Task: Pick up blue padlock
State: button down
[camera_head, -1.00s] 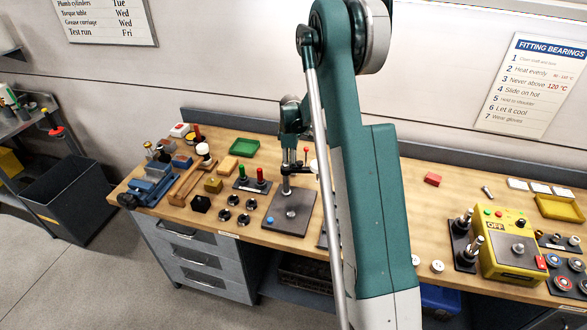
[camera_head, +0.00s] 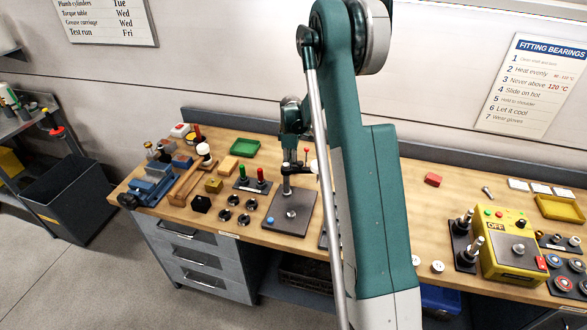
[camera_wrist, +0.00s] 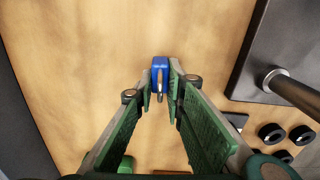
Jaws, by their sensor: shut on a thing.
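The blue padlock (camera_wrist: 160,63) shows at the centre of the wrist view, with a brass-coloured part on its near side. My gripper (camera_wrist: 160,79) has its two green-padded fingers closed on either side of the padlock, and their tips press against it. Wood tabletop shows around and beneath it; I cannot tell whether the padlock touches the table. In the head view my arm covers the area, and neither the padlock nor the fingertips can be made out.
A dark plate with a metal post (camera_wrist: 247,85) stands to the right in the wrist view, with several black rings (camera_wrist: 270,133) below it.

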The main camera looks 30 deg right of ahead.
jog(key=shift+r, duration=5)
